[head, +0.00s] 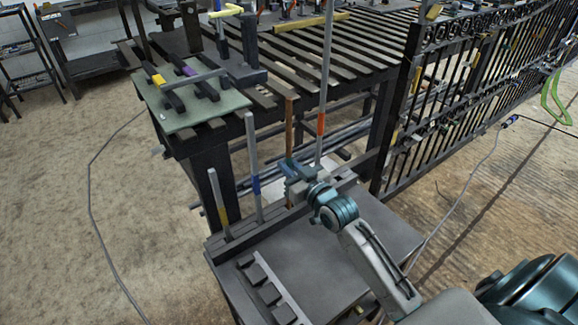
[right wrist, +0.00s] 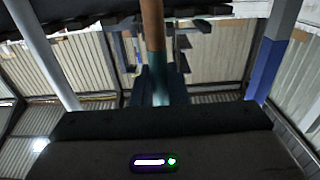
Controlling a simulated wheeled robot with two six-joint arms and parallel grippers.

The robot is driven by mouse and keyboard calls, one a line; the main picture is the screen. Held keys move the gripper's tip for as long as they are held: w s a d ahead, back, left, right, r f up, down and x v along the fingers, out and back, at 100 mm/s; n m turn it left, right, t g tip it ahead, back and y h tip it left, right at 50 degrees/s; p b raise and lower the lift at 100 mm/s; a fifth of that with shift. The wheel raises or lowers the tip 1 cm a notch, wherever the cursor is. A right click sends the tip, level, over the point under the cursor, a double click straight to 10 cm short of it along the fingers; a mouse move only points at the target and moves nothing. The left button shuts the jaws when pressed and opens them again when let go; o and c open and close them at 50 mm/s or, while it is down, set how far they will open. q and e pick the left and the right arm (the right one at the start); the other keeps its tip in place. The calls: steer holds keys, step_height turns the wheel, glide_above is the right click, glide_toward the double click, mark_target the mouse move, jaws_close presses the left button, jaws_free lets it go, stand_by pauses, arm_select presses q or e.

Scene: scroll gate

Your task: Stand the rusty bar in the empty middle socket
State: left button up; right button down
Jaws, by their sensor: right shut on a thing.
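The rusty bar (head: 289,112) is brown with a teal band and stands upright; it also shows in the right wrist view (right wrist: 153,25). My right gripper (head: 292,178) is shut on it at the teal band, above the dark socket rail (head: 237,234). The bar is between a grey bar with a blue band (head: 254,170) and a taller grey bar with an orange band (head: 322,95). A short bar with a yellow band (head: 218,205) stands at the rail's left end. My gripper hides the middle socket, and I cannot tell whether the bar's foot is in it. My left gripper is not in view.
A slatted bench (head: 330,50) with a pale green mat (head: 215,112) stands behind. A black scroll gate (head: 450,100) is at the right. A strip of dark blocks (head: 268,290) lies on the grey table (head: 345,235), whose right part is bare.

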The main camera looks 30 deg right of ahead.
steer(key=c, duration=1.3)
jaws_free()
steer(key=shift+c, duration=0.2)
steer(key=s+d+p, duration=0.1)
steer(key=s, duration=0.9)
steer(key=shift+s+d, duration=0.25)
steer(key=shift+s, duration=0.15)
steer(key=shift+f, duration=0.1)
